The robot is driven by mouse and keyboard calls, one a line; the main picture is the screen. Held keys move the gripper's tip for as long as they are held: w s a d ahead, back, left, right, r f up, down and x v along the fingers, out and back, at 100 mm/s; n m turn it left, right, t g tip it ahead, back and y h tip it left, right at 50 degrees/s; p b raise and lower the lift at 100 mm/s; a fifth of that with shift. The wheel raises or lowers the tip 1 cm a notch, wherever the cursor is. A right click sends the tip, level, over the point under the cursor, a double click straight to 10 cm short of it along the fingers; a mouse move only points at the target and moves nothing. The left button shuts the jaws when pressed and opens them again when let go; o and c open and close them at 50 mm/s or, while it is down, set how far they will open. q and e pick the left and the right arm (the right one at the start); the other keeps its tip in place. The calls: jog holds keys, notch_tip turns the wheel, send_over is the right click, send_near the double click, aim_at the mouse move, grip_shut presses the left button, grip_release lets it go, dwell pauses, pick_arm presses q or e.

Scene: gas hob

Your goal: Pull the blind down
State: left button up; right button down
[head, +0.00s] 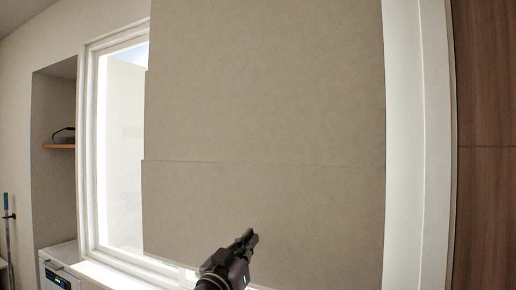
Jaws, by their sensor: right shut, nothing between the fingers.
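The beige blind (265,110) hangs over most of the window in the head view. A horizontal seam crosses it below the middle, and its lower part reaches close to the sill. My right gripper (251,237) is in front of the lower part of the blind, pointing up, shut and empty. I cannot tell whether it touches the fabric. It hides a little of the blind's lower edge. My left gripper is not in view.
The white window frame (88,150) stands left of the blind, with bare glass beside it. A wooden cabinet (486,200) is at the far right. A shelf niche (55,190) and a white appliance (60,275) are at the left.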

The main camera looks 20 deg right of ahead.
jog(key=s+a+r+h+p, duration=0.1)
jog(key=s+a+r+p, duration=0.15)
jog(key=r, duration=1.75)
notch_tip(320, 180, up, 4)
jog(key=p, duration=0.5)
send_over(264, 175)
jog(key=s+a, duration=0.2)
jog(key=shift+w+d+h, duration=0.15)
jog(key=shift+w+h, duration=0.1)
jog(key=shift+h, duration=0.05)
notch_tip(264, 175, down, 4)
jog(key=shift+w+r+p, duration=0.1)
jog(key=shift+r+p, duration=0.1)
jog(key=shift+p, duration=0.5)
jog(key=shift+f, duration=0.6)
notch_tip(264, 175, down, 6)
jog(key=b, duration=0.7)
jog(key=shift+r, duration=0.25)
